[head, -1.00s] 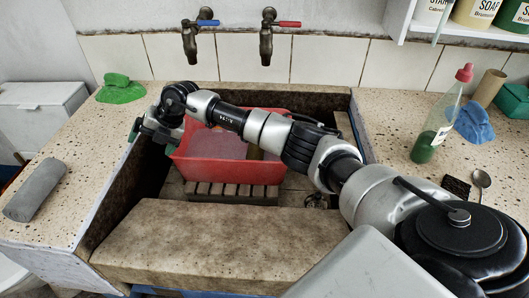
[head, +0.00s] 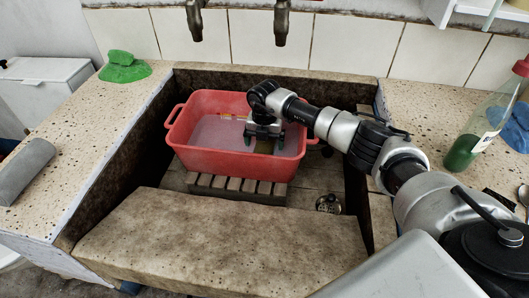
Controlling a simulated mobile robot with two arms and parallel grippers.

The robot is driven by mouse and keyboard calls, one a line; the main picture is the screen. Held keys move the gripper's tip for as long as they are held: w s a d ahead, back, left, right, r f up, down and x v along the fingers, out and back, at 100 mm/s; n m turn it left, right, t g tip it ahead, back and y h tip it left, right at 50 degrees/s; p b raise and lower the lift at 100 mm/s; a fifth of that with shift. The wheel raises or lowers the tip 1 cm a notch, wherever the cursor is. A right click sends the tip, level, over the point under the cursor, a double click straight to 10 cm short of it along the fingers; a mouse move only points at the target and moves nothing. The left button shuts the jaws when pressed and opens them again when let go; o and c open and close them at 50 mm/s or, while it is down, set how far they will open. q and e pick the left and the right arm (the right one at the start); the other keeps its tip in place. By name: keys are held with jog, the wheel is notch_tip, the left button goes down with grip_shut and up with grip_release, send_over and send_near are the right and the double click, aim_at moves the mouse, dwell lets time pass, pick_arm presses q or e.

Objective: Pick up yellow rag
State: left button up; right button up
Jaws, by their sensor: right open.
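A red tub (head: 228,161) with cloudy, soapy water stands in the stone trough. My right gripper (head: 264,143) points down into the tub, near its right side, with its fingers apart and nothing visible between them. A dull olive-yellow piece (head: 287,139) shows in the tub just right of the gripper, partly hidden by it. I cannot tell for sure whether it is the yellow rag. A thin yellow and red strip (head: 230,117) lies at the tub's far side. No other yellow cloth is plain to see. My left gripper is out of view.
A green cloth (head: 124,68) and a grey roll (head: 25,168) are on the left counter. A bottle with green liquid (head: 487,125) and a blue cloth (head: 518,128) are on the right. Taps hang above.

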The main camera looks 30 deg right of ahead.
jog(key=shift+f, duration=0.65)
jog(key=c, duration=1.1)
